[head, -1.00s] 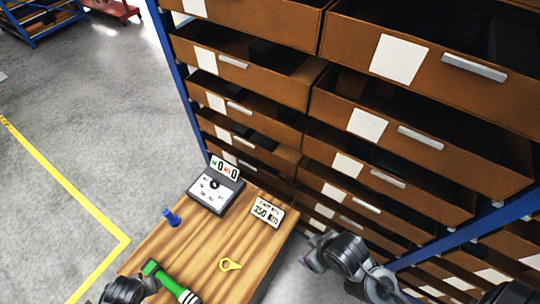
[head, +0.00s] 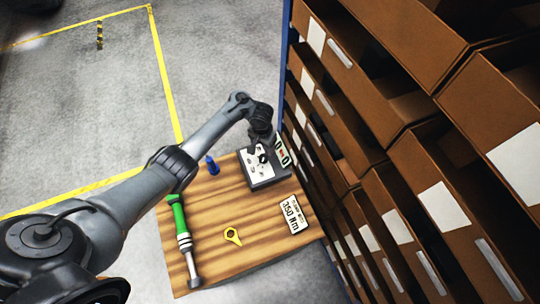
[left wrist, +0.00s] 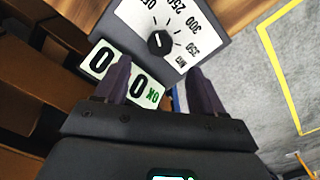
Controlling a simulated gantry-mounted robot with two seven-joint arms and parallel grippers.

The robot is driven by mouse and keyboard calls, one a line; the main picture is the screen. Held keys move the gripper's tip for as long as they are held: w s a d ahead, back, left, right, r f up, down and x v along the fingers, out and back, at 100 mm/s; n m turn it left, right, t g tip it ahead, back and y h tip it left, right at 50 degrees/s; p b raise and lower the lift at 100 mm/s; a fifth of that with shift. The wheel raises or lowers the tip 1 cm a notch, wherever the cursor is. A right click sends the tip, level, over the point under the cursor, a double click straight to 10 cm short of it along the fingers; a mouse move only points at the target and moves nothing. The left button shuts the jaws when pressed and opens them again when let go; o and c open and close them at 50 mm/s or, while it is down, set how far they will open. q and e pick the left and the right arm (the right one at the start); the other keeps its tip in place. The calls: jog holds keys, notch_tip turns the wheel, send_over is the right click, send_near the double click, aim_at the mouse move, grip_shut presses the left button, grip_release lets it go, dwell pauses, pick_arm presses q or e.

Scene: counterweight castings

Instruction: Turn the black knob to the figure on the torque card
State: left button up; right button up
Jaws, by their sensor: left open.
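The black knob (left wrist: 158,42) sits on the white dial face (left wrist: 135,22) of a dark box, which stands at the back of the wooden bench in the head view (head: 268,178). Its white mark seems to point towards OFF. Figures 250, 300 and 350 curve round the dial. The torque card (head: 295,214) reads 350 Nm and lies at the bench's right side. My left gripper (left wrist: 160,84) is open and empty, its fingers apart, close to the box and short of the knob in the wrist picture. My right gripper is out of view.
A display (left wrist: 122,76) showing zeros and OK stands beside the dial. A green-handled wrench (head: 180,228), a yellow ring tool (head: 232,236) and a blue piece (head: 212,166) are on the bench (head: 212,262). Brown drawers (head: 395,110) rise close on the right.

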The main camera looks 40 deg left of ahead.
aim_at(263, 157)
pick_arm(q)
notch_tip(263, 157, down, 9)
jog(key=b, duration=0.2)
jog(key=shift+r+b, duration=0.15)
jog(key=shift+b, duration=0.2)
jog(key=c, duration=1.1)
jog(key=shift+o, duration=0.2)
